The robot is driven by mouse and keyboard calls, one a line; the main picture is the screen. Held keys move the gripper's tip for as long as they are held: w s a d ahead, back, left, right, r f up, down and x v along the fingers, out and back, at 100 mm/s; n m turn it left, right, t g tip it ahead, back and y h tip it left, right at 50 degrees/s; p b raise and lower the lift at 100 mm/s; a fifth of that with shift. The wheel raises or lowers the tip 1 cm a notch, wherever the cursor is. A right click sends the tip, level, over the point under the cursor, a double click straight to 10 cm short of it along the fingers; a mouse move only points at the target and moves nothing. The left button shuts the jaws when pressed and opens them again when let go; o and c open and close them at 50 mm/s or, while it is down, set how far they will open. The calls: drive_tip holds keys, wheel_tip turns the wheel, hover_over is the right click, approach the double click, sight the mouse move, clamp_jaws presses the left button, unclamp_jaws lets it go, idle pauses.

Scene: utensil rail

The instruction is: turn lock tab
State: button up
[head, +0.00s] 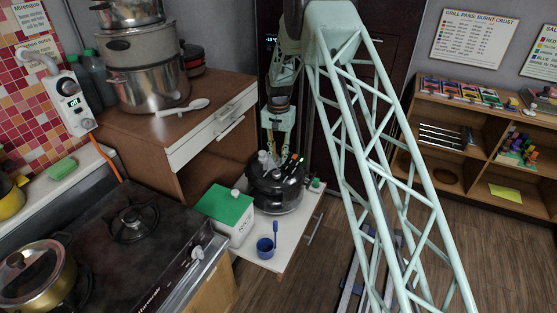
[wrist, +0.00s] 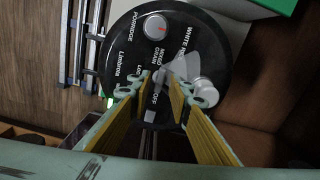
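A black round cooker (head: 277,196) stands on a white pull-out shelf. In the wrist view its dark lid (wrist: 122,30) carries printed words such as PORRIDGE, MIXED GRAIN and OFF. A round grey knob (wrist: 155,26) and a pale round knob (wrist: 205,93) sit on the lid. A grey tab-like piece (wrist: 151,114) shows by the word OFF, partly between the fingers. My gripper (wrist: 160,86) is above the lid with its yellow-sided fingers apart on either side of grey parts. I cannot tell whether the fingertips touch them. In the head view my gripper (head: 274,148) points down over the cooker.
A white box with a green lid (head: 227,207) stands left of the cooker. A small blue cup (head: 265,248) holding a blue utensil is in front. A stove (head: 130,255) is at left, with stacked pots (head: 148,80) on the cabinet behind. Shelves (head: 500,160) stand at right.

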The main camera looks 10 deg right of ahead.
drive_tip(key=shift+f, duration=0.3)
drive_tip(key=shift+f, duration=0.15)
drive_tip(key=shift+c, duration=0.5)
clamp_jaws()
